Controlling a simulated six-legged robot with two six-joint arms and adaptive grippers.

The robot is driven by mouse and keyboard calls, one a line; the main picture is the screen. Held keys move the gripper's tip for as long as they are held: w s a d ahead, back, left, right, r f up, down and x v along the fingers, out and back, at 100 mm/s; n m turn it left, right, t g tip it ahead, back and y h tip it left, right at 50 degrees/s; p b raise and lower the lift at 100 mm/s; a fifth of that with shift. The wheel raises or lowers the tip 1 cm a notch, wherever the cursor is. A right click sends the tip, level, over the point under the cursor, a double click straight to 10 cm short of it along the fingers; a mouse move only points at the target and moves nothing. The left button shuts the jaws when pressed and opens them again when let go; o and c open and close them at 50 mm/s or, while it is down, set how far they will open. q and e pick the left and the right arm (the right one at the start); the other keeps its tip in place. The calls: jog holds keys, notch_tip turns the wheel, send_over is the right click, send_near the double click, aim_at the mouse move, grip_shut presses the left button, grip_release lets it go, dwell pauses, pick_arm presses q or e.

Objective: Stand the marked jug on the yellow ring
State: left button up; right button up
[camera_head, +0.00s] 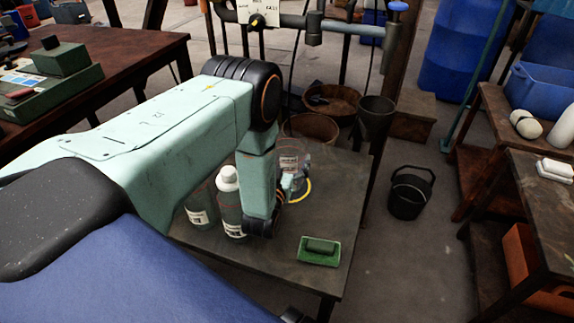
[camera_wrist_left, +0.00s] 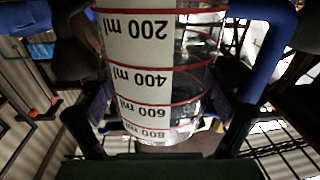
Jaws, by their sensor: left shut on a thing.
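The marked jug (camera_head: 291,152) is clear, with red bands and a white volume scale. It stands out large in the left wrist view (camera_wrist_left: 150,75), with its scale upside down in that picture. My left gripper (camera_head: 287,183) is shut on the jug, with a finger on either side of it in the wrist view. The yellow ring (camera_head: 306,193) shows as an arc on the grey table, just below and right of the jug. The rest of the ring is hidden by the gripper and jug. I cannot tell whether the jug's base touches it. My right gripper is not in view.
A white-capped bottle (camera_head: 230,205) and another bottle (camera_head: 200,207) stand left of my forearm. A green block-like item (camera_head: 319,251) lies near the table's front right. A black bucket (camera_head: 409,193) stands on the floor. The grey table (camera_head: 335,190) has clear room on its right.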

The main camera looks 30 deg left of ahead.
pick_arm(q)
jog(key=shift+f, duration=0.7)
jog(key=shift+r, duration=0.1)
jog(key=o, duration=1)
jog(key=shift+f, duration=0.2)
